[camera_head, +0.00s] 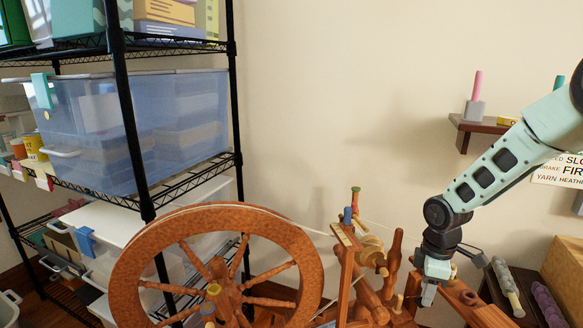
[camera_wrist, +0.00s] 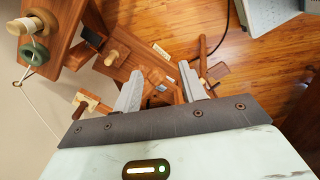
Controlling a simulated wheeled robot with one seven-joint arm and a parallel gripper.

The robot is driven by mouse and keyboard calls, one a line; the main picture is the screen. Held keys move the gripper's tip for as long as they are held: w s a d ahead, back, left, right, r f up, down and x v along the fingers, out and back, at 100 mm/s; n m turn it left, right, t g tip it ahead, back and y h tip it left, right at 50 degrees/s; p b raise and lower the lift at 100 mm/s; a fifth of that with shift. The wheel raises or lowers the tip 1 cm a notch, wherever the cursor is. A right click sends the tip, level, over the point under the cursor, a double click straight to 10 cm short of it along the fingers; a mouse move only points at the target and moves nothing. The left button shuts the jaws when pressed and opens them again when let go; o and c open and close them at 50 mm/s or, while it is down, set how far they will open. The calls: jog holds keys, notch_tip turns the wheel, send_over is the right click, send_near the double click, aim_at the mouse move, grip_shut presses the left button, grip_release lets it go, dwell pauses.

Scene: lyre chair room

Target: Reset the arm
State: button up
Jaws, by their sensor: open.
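My gripper (camera_head: 430,292) points down at the end of my pale green arm, at the right of the head view. It is beside the wooden spinning wheel (camera_head: 128,262), close to its upright posts and bobbin parts. In the wrist view, my gripper's two grey fingers (camera_wrist: 161,92) stand apart with nothing held between them. Below and beyond the fingers lie the wheel's wooden table (camera_wrist: 118,58) and pegs. Whether a finger touches the wood cannot be told.
A black wire shelf (camera_head: 146,205) with a blue clear bin (camera_head: 130,120) stands at the left. A small wall shelf (camera_head: 480,127) holds a pink-topped item at the right. Yarn rolls (camera_head: 507,285) lie at the lower right. Wooden floor (camera_wrist: 255,40) shows in the wrist view.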

jog(key=s+a+r+m, duration=0.1)
jog(key=s+a+r, duration=0.55)
jog(key=a, duration=0.25)
jog(key=s+a+r+m, duration=0.2)
jog(key=s+a+r, duration=0.1)
jog(key=s, duration=0.5)
jog(key=s+a+r+m, duration=0.1)
jog(key=s+a+r, duration=0.2)
jog(key=s, duration=0.5)
jog(key=s+a+r+m, duration=0.2)
jog(key=s+a+r, duration=0.1)
jog(key=s, duration=0.5)
notch_tip(320, 180, up, 12)
jog(key=p, duration=1.2)
jog(key=shift+d+y, duration=0.15)
jog(key=shift+y, duration=0.15)
